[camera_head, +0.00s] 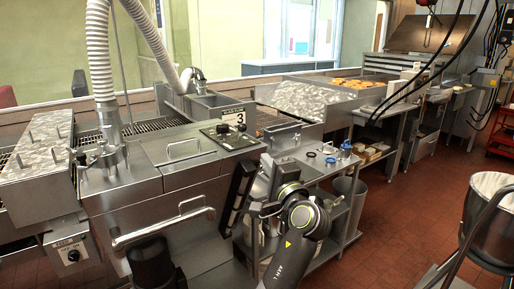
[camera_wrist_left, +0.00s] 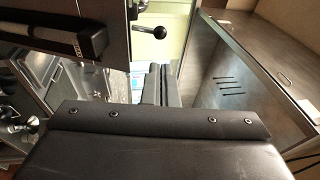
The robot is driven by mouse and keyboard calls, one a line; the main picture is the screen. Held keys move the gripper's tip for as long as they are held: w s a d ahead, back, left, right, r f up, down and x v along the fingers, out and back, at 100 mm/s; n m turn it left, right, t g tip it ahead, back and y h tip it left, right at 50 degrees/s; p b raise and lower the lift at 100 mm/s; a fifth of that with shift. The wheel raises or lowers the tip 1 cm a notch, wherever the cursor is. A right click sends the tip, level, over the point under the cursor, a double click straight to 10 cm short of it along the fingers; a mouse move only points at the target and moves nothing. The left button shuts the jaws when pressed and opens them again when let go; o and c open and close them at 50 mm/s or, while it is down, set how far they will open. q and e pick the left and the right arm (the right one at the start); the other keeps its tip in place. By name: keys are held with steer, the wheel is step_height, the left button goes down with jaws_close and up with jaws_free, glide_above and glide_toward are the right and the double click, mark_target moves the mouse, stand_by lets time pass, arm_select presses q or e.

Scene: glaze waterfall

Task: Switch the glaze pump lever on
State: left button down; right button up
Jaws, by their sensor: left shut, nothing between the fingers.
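In the left wrist view, a short lever with a round black knob (camera_wrist_left: 152,32) sticks out from the side of a metal housing (camera_wrist_left: 117,45). My left gripper (camera_wrist_left: 160,70) is shut and empty, its dark fingers lying below and beyond the knob in the picture, with a visible gap between. In the head view, my left gripper (camera_head: 238,195) is a dark elongated shape in front of the steel glaze machine (camera_head: 150,180). Its fingertips are hard to make out there. I cannot pick out the lever in the head view. My right gripper is not in view.
A steel cart (camera_head: 335,185) with blue-topped items stands right of the machine. The red tiled floor (camera_head: 390,235) between is clear.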

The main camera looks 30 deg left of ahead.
arm_select(q)
steer(key=p, duration=0.4)
glide_toward(244, 130)
steer(key=x, duration=0.5)
steer(key=shift+w+a+r, duration=0.1)
steer(key=shift+a+r, duration=0.05)
steer(key=shift+a, duration=0.05)
steer(key=shift+w+a, duration=0.45)
steer(key=shift+a, duration=0.15)
steer(key=shift+r+p, duration=0.1)
steer(key=shift+p, duration=0.2)
